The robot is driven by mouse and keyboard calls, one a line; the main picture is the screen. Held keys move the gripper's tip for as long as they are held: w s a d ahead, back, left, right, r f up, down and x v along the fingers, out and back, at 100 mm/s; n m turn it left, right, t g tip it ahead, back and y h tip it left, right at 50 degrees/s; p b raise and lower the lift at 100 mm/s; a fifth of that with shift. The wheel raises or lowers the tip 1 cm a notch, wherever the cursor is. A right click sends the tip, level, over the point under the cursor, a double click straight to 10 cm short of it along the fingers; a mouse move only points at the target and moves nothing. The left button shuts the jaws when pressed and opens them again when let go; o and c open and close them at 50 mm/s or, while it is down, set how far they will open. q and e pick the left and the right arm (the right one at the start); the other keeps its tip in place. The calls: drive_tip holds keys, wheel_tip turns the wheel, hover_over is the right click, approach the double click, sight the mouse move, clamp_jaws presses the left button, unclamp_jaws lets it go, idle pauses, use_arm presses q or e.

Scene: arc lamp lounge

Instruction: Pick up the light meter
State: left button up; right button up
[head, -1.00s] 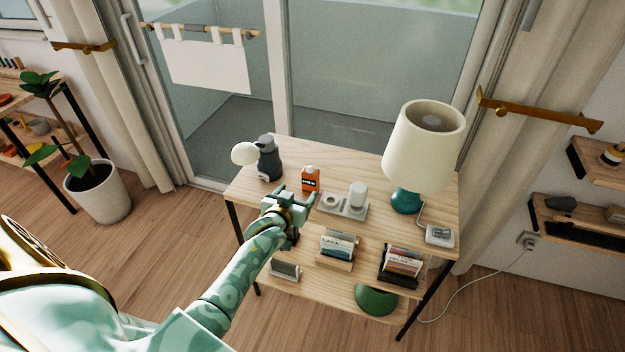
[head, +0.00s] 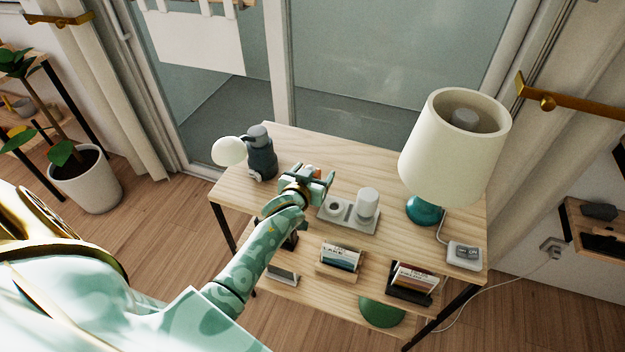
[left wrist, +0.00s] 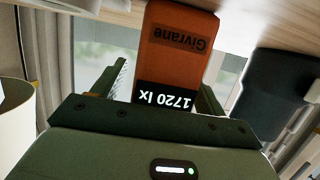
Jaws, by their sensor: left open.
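The light meter (left wrist: 176,45) is an orange box with a black display reading "1720 lx", seen upside down in the left wrist view. It stands on the wooden table top (head: 350,165). In the wrist view my left gripper (left wrist: 166,88) is open, with a finger on each side of the meter's display end. I see a gap at the left finger; contact at the right finger is unclear. My right gripper is out of view.
A dark grey bottle-like object (head: 262,158) with a white round part stands left of the gripper. A white tray (head: 337,221) with a white cylinder (head: 367,203) is close on the right. A lamp (head: 450,150) stands farther right. Card holders sit on the shelf below.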

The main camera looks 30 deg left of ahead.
use_arm(q)
drive_tip(key=shift+s+r, duration=0.25)
drive_tip(key=shift+s, duration=0.05)
drive_tip(key=shift+c, duration=1.2)
drive_tip(key=c, duration=0.5)
drive_tip(key=shift+f, duration=0.1)
drive_tip(key=c, duration=0.4)
drive_tip(key=shift+f, duration=0.1)
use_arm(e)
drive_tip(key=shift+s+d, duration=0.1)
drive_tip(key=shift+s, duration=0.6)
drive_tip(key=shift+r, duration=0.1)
